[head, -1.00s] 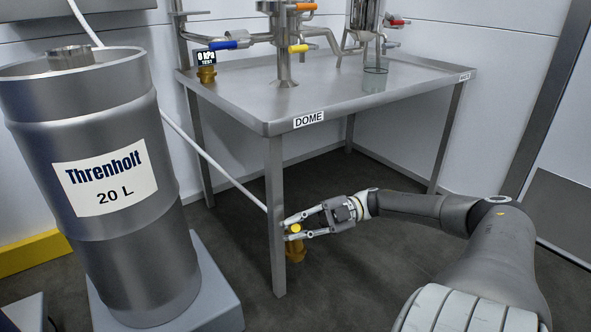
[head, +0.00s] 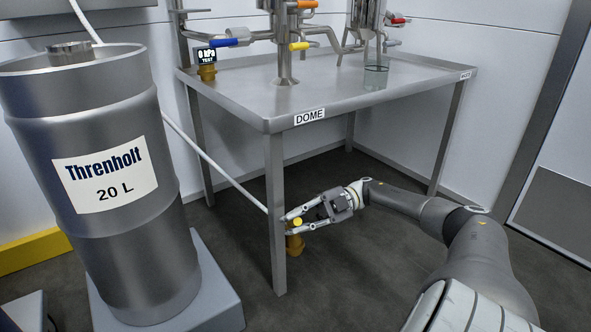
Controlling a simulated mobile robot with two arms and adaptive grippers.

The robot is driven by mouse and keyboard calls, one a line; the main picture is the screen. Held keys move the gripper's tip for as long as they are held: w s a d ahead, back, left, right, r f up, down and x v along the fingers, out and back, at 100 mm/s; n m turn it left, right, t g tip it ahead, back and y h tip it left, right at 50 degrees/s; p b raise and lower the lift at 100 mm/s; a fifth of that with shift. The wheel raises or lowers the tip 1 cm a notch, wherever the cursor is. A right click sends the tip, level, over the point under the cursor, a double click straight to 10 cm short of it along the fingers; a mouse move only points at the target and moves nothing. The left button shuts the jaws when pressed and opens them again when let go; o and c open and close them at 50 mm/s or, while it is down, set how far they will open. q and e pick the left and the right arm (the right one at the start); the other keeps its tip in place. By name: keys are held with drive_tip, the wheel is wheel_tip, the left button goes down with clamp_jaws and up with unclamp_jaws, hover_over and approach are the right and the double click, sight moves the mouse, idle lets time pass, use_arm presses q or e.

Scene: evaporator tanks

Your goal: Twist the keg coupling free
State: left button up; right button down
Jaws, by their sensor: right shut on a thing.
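The brass coupling (head: 295,243) with a yellow top (head: 297,221) is beside the table's front leg, low under the corner marked DOME. A white hose (head: 225,176) slopes down to the other side of that leg; the leg hides how the two join. My right gripper (head: 288,222) reaches in from the right and is shut on the coupling, one finger above the yellow top and one below. The fingertips are close to the leg. The steel keg (head: 125,242), labelled Threnholt 20 L, stands at the left. My left gripper is out of view.
The steel table (head: 340,92) carries pipework with coloured valve handles, a glass beaker (head: 376,76) and a gauge (head: 206,56) reading 0 kPa. Its front leg (head: 276,215) stands tight against my right fingertips. The floor under the table is mostly clear.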

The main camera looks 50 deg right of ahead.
drive_tip(key=c, duration=1.3)
unclamp_jaws()
drive_tip(key=shift+r, duration=0.15)
drive_tip(key=shift+r+p, duration=0.55)
drive_tip(key=shift+p, duration=0.15)
wheel_tip(320, 180, up, 7)
drive_tip(key=p, duration=0.6)
drive_tip(key=shift+p, duration=0.4)
drive_tip(key=shift+f, duration=0.1)
